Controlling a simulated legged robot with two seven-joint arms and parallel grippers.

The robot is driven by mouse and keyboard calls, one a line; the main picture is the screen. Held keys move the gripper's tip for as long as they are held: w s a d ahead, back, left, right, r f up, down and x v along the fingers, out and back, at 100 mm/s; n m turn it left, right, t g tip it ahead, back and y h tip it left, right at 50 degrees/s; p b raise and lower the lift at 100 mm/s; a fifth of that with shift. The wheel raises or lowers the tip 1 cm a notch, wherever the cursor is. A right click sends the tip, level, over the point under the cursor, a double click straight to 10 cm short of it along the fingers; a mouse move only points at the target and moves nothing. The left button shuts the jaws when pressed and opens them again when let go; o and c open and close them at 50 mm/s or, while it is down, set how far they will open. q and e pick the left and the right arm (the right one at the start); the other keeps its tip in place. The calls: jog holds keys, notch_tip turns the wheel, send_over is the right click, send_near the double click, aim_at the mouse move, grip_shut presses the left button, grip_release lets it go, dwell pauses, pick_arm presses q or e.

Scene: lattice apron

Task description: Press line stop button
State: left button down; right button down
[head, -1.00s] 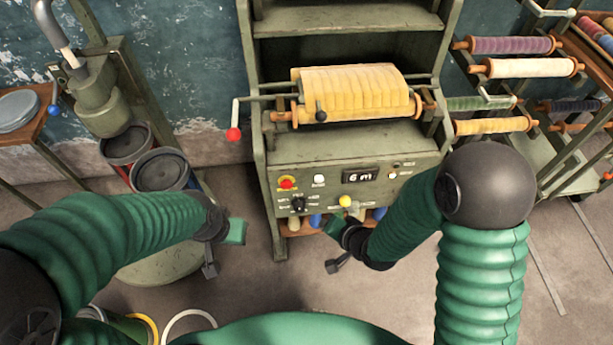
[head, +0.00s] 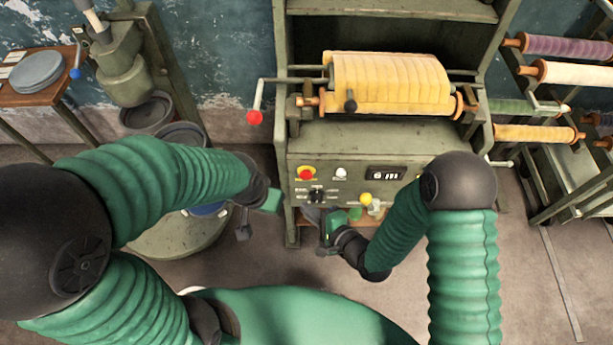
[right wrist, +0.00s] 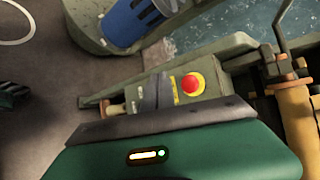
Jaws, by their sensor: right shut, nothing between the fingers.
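The line stop button appears as a red button on a yellow plate (head: 305,173) at the left of the grey-green machine's front panel. It also shows in the right wrist view (right wrist: 193,84), uncovered. My right gripper (head: 327,222) is just below the panel's lower edge, below and slightly right of the red button, apart from it. Its jaws are shut and empty. My left gripper (head: 258,214) hangs left of the machine, lower than the panel, and its fingers do not show clearly.
The panel also has a white button (head: 341,173), a dark knob (head: 317,195), a display (head: 386,174) and a yellow knob (head: 366,199). A red-knobbed crank (head: 255,116) sticks out above left. Yellow material (head: 388,82) is wound on the roller.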

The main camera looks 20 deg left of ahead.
aim_at(302, 179)
jog(key=w+a, duration=0.1)
jog(key=w, duration=0.5)
jog(key=shift+a, duration=0.35)
jog(key=shift+r, duration=0.1)
dwell(1.5)
jog(key=shift+w+a, duration=0.1)
jog(key=shift+w, duration=0.2)
jog(key=shift+w+a, duration=0.1)
jog(key=shift+w, duration=0.35)
dwell(0.8)
jog(key=shift+s+d+p, duration=0.25)
jog(key=shift+s+p, duration=0.05)
jog(key=shift+s, duration=0.55)
